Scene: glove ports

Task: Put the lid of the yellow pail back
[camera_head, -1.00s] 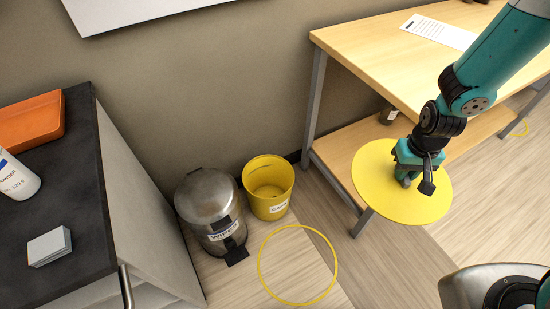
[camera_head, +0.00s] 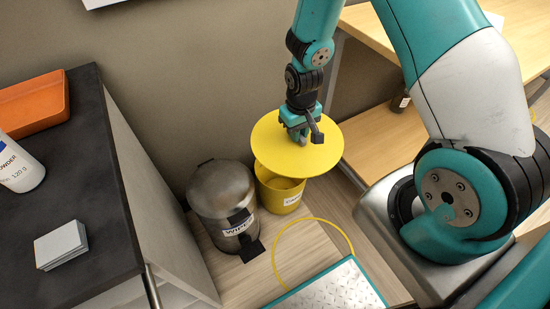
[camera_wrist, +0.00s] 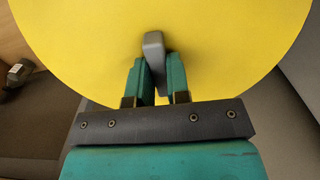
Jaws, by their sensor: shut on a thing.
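The yellow lid (camera_head: 272,150) is a flat round disc with a grey handle (camera_wrist: 154,48). My gripper (camera_head: 298,135) is shut on the handle and holds the lid above the yellow pail. The wrist view shows both fingers (camera_wrist: 158,80) on either side of the handle. The yellow pail (camera_head: 276,198) stands upright on the floor with a white label on its front. In the head view the lid covers most of the pail's opening from sight. The lid appears apart from the rim; the exact gap cannot be told.
A metal bin (camera_head: 222,200) labelled for wipes stands close left of the pail. A yellow ring (camera_head: 347,236) marks the floor in front. A dark counter (camera_head: 105,190) is at left, and a wooden table with a lower shelf (camera_head: 372,140) at right.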

